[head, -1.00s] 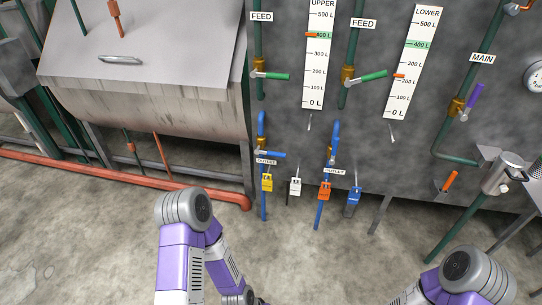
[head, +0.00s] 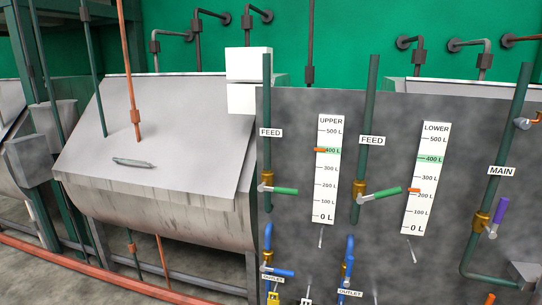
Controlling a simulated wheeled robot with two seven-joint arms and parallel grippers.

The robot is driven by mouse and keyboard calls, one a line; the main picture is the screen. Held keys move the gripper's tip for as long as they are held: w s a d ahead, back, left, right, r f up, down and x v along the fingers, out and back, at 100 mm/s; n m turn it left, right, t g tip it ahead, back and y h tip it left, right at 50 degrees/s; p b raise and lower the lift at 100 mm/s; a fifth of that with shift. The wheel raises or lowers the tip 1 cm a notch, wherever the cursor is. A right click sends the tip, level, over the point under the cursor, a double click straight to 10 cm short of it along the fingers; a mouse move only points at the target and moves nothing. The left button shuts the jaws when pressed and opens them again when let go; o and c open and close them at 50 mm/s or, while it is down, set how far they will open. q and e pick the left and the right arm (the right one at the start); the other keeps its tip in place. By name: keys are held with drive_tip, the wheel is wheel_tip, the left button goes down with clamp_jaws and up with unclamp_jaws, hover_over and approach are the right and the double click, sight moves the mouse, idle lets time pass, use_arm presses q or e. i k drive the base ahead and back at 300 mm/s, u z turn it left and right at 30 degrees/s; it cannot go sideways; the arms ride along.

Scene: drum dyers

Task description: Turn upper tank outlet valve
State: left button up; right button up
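The panel (head: 400,95) fills the right half of the head view. The upper gauge (head: 328,170) has an orange marker at the green 400 L band. The lower gauge (head: 425,178) has its orange marker near 200 L, below its green band. Under the upper gauge side, the left outlet valve (head: 278,271) has a blue handle pointing right on a blue pipe. Neither gripper is in view.
Two feed valves with green handles (head: 285,190) (head: 387,193) sit above the outlets. A main valve with a purple handle (head: 498,217) is at the right. A grey drum tank (head: 160,170) stands left, with a red pipe along the floor.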

sight(290, 273)
drive_tip(key=u, duration=0.4)
drive_tip(key=i, duration=1.35)
drive_tip(key=z, duration=0.85)
